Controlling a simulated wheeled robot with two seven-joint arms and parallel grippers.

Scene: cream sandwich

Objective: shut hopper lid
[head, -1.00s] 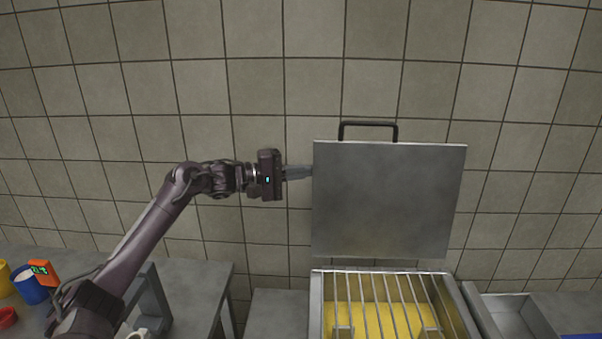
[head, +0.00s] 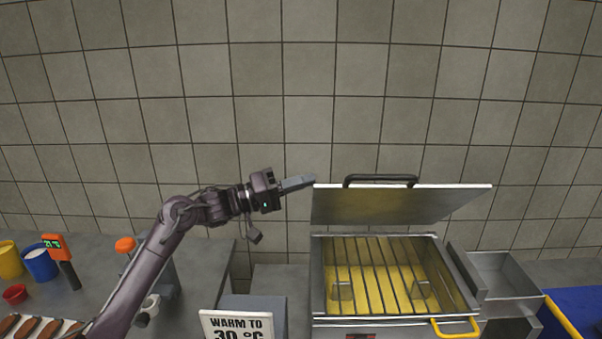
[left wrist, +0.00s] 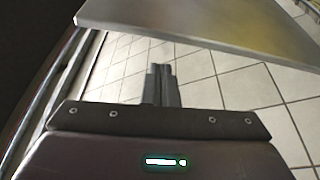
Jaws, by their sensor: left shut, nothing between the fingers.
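The hopper lid (head: 400,203) is a grey metal plate with a black handle (head: 380,180) along its far edge. It is partly lowered, tilted above the open hopper (head: 318,275). Yellow cream (head: 375,268) shows under the bars inside. My left gripper (head: 314,180) is shut and empty, its fingertips by the lid's left corner near the handle. Whether they touch the lid I cannot tell. In the left wrist view, the closed fingers (left wrist: 161,72) point toward the lid's edge (left wrist: 200,37), with a gap in the picture between them. My right gripper is out of view.
A yellow handle (head: 456,329) sticks out at the hopper's front right. A metal tray (head: 503,275) stands to its right. A sign (head: 240,325) stands at the front left. Cups and an orange thermometer (head: 55,243) are on the left table. The tiled wall is behind.

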